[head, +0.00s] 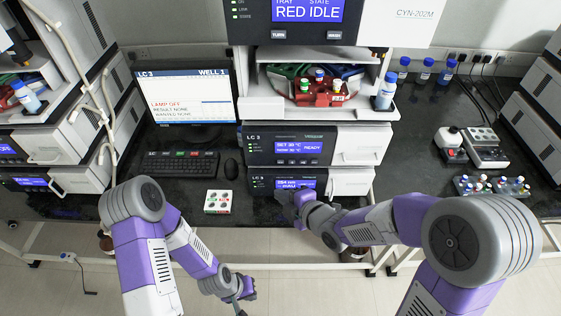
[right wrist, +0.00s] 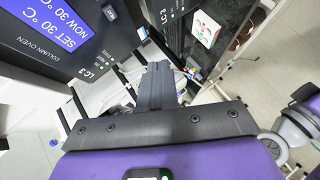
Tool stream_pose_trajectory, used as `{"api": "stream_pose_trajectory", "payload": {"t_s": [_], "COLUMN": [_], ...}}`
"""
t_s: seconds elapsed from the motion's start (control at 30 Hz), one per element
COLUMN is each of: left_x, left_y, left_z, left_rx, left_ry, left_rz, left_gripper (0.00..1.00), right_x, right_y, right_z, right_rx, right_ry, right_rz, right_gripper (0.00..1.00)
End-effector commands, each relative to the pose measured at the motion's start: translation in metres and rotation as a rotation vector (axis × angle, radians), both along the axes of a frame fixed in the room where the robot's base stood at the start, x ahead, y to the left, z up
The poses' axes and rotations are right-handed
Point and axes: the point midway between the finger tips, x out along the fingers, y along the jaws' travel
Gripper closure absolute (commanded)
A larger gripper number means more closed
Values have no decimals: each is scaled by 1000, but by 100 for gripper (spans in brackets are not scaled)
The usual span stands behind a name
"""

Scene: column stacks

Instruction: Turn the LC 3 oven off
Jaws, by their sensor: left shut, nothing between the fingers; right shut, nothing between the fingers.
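A pale button (right wrist: 109,13) shows beside the display. My left gripper (head: 243,289) is shut and empty, low over the floor.
A monitor (head: 184,97) reads LAMP OFF. Vials (head: 490,186) stand at right.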

Motion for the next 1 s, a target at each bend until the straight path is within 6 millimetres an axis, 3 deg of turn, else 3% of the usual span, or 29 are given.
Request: {"api": "stream_pose_trajectory", "payload": {"t_s": [0.37,0.5,1.0], "left_x": [0,0,0], "left_y": [0,0,0], "left_z": [26,21,21], "left_rx": [0,0,0], "left_ry": [0,0,0], "left_rz": [0,0,0], "left_gripper": [100,100,100], "right_x": [53,67,79], "right_y": [-1,0,0], "right_z": [2,0,0], "right_rx": [-2,0,0], "right_ry": [1,-1,0], "right_rz": [-1,0,0], "right_gripper": [100,100,100]}}
